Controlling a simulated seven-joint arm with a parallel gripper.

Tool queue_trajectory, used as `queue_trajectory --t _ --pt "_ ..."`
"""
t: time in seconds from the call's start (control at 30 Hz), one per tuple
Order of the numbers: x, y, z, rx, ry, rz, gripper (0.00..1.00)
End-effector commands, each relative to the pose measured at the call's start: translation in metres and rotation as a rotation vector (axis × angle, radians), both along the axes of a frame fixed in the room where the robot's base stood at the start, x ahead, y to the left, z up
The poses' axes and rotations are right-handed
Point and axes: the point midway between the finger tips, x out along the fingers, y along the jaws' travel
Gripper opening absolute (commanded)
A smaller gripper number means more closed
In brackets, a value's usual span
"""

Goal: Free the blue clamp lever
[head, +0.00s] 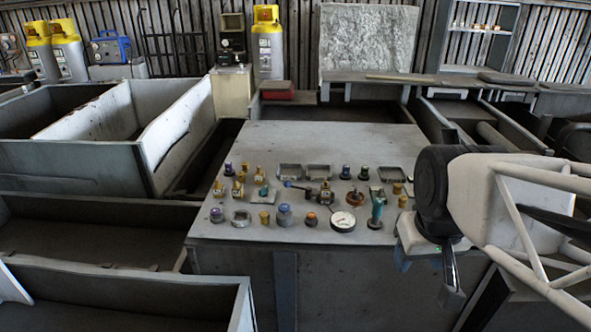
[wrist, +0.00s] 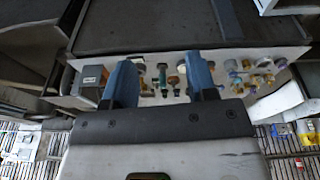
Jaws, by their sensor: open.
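A small lever with a blue end (head: 297,186) lies among the fittings near the middle of the grey bench top (head: 350,142). It appears to be the clamp lever; how it is held is too small to tell. My gripper (head: 402,264) hangs at the bench's right front edge, well right of the lever and apart from it, partly hidden by my arm. In the wrist view my gripper (wrist: 160,62) shows two blue fingers spread wide with nothing held between them. Several small fittings show beyond the fingers; I cannot pick out the lever there.
Several fittings crowd the bench around the lever, including a round white gauge (head: 342,221), a teal-handled part (head: 377,208), a blue-purple knob (head: 284,214) and two shallow grey trays (head: 318,171). The back of the bench top is clear. Large open bins (head: 75,160) stand at the left.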

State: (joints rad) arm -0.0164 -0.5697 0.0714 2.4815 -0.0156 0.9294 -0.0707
Motion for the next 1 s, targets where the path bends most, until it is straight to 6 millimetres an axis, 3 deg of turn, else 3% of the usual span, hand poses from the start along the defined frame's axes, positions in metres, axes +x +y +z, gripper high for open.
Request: queue_trajectory --t 0.5,1.0 --pt "0.117 0.034 0.016 -0.076 0.016 0.352 0.52" --pt "0.231 0.085 0.007 -0.149 0.024 0.701 0.52"
